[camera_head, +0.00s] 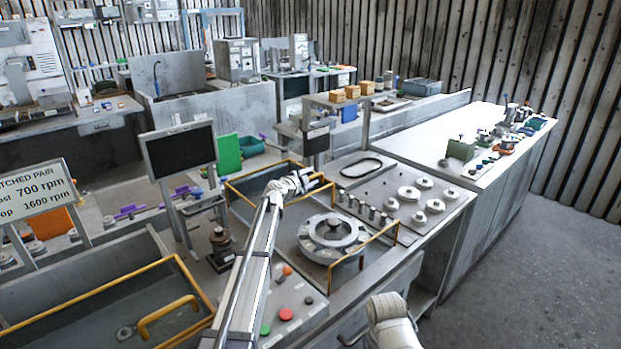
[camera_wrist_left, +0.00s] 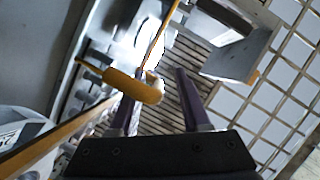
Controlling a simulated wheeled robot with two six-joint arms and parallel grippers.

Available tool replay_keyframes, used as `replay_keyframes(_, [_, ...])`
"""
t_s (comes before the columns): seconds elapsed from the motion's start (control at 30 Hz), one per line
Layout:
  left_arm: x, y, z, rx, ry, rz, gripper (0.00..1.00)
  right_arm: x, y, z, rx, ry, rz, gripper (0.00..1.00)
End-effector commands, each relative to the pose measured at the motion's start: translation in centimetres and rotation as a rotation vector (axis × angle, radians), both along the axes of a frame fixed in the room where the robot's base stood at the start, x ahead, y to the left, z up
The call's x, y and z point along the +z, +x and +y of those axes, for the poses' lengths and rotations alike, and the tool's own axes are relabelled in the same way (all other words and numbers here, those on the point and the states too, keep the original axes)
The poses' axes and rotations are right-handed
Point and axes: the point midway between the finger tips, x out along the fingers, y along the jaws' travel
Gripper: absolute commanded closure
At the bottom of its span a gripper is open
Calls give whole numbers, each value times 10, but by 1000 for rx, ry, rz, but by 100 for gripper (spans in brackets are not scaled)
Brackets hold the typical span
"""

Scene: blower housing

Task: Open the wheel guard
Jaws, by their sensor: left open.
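The wheel guard (camera_head: 365,246) has yellow edge rails around a light round wheel housing (camera_head: 312,244) with a dark hub on the bench. My left arm reaches across it from the bottom of the head view. My left gripper (camera_head: 318,181) is at the guard's far side, near its rail. In the left wrist view, my left gripper (camera_wrist_left: 158,84) is open. A thick yellow handle (camera_wrist_left: 120,83) crosses over the left finger, its end reaching into the gap between the fingers. I cannot tell whether they touch. My right gripper is outside the views; a white part of mine shows at bottom right.
A second yellow-railed enclosure (camera_head: 96,300) with a yellow handle (camera_head: 167,313) stands at lower left. A dark monitor (camera_head: 180,150) stands left of my arm. A plate with several knobs (camera_head: 410,193) lies right of the guard. Floor at right is clear.

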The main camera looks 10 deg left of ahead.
Motion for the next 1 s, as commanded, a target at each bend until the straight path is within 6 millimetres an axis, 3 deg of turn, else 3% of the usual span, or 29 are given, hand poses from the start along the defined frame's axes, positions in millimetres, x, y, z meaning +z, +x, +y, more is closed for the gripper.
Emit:
replay_keyframes(0.27, [3, -11, 2, -1, 0, 1, 53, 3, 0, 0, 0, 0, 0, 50])
replay_keyframes(0.7, [17, -71, 21, 1, 0, 0, 53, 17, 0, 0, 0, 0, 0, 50])
replay_keyframes(1.0, [17, -73, 23, 0, 0, 0, 53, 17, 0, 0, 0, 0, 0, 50])
